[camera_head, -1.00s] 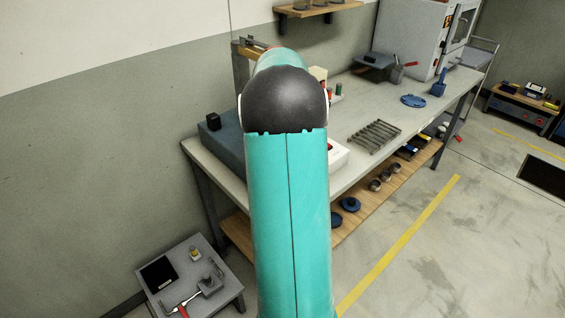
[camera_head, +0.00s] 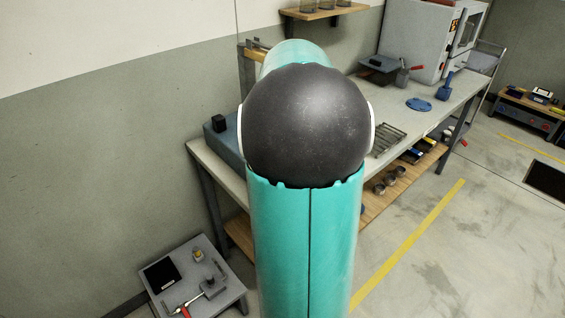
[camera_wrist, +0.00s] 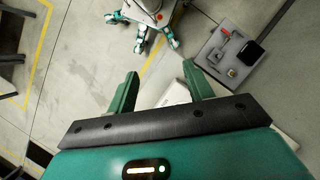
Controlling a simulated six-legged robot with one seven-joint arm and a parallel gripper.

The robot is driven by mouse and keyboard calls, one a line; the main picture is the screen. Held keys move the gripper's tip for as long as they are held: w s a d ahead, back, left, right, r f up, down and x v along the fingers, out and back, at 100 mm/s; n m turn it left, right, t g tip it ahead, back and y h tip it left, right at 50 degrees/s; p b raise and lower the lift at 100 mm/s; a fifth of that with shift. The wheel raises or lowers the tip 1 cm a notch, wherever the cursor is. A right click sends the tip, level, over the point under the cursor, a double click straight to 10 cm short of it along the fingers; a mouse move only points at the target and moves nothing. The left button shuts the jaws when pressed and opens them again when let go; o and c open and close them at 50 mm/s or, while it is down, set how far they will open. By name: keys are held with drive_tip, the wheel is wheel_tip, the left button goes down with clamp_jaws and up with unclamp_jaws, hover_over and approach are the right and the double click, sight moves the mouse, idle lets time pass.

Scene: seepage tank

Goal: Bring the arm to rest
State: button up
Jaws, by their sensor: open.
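My gripper (camera_wrist: 162,88) shows in the wrist view with its two green fingers apart and nothing between them. It points down toward the floor, with a white box-like surface (camera_wrist: 176,95) partly visible beyond the fingers. In the head view my teal arm with its dark round joint rises through the middle and hides the gripper. The arm stands in front of the long workbench (camera_head: 200,150).
A low grey table (camera_head: 222,268) with small tools stands at lower left, and also shows in the wrist view (camera_wrist: 222,78). The bench bears a blue disc (camera_head: 418,104), a rack (camera_head: 388,138) and a white cabinet (camera_head: 425,40).

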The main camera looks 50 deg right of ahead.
idle(0.3)
drive_tip(key=a+r+n+t+h, duration=0.1)
drive_tip(key=a+n+t, duration=0.1)
drive_tip(key=a, duration=0.8)
drive_tip(key=a+r+n+t+h, duration=0.1)
drive_tip(key=a+n+t, duration=0.2)
drive_tip(key=a, duration=0.8)
drive_tip(key=w+a+r+n+t+h, duration=0.1)
drive_tip(key=a+n+t, duration=0.2)
drive_tip(key=a+n, duration=0.3)
drive_tip(key=a, duration=0.4)
drive_tip(key=shift+a+h, duration=0.25)
drive_tip(key=shift+h, duration=0.05)
drive_tip(key=shift+w, duration=0.1)
drive_tip(key=shift+c, duration=0.2)
drive_tip(key=c, duration=0.3)
drive_tip(key=shift+d, duration=0.1)
